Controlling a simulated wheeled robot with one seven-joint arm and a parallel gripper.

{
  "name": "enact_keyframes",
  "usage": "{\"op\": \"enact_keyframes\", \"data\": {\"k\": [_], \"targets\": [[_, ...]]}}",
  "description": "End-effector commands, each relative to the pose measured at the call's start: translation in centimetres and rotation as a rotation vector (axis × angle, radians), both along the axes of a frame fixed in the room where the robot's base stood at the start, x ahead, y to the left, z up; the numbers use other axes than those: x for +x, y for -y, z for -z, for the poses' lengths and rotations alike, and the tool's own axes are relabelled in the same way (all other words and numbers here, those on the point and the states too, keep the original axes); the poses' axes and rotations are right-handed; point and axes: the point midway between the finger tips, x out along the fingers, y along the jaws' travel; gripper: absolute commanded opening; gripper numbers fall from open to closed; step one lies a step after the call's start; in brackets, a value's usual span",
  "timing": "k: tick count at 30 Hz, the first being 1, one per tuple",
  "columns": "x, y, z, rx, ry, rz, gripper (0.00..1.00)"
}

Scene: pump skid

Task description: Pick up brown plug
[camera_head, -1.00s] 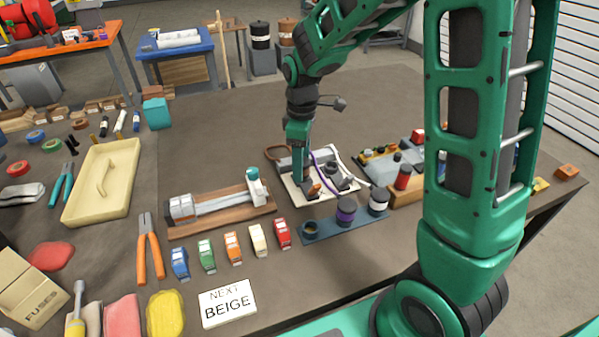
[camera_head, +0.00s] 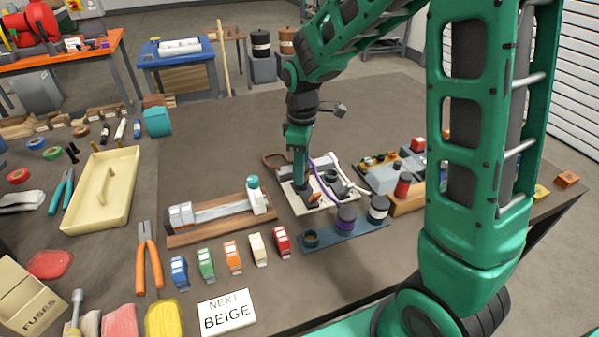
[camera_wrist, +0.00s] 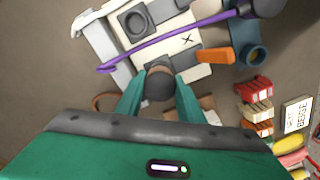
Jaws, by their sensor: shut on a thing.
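A brown plug with a dark round end (camera_wrist: 158,82) is between the two fingers of my gripper (camera_wrist: 158,94) in the wrist view. The fingers are shut on it from both sides. It is over or at the near edge of a pale board (camera_wrist: 203,72) with grey blocks; I cannot tell if it touches the board. In the head view my gripper (camera_head: 301,184) points down at the board (camera_head: 289,199), and the plug is too small or hidden to make out. A brown cable (camera_head: 271,160) loops beside the board.
A purple cable (camera_wrist: 165,42) crosses the board, with an orange piece (camera_wrist: 215,56) on it. A blue strip with round holders (camera_head: 325,240) lies in front. Several coloured blocks (camera_head: 233,257) and a "NEXT BEIGE" card (camera_head: 227,313) lie nearer. A red cylinder (camera_head: 403,185) stands right.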

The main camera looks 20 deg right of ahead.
Motion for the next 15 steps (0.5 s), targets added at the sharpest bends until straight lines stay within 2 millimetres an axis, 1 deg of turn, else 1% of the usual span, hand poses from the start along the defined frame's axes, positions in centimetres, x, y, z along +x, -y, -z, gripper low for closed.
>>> {"op": "enact_keyframes", "data": {"k": [6, 8, 15], "targets": [[0.2, -0.1, -3.5, 0.002, 0.009, -0.002, 0.07], [-0.7, -1.2, -4.1, 0.002, 0.006, -0.007, 0.07], [-3.9, -5.2, -7.1, 0.002, 0.006, -0.006, 0.07]]}}
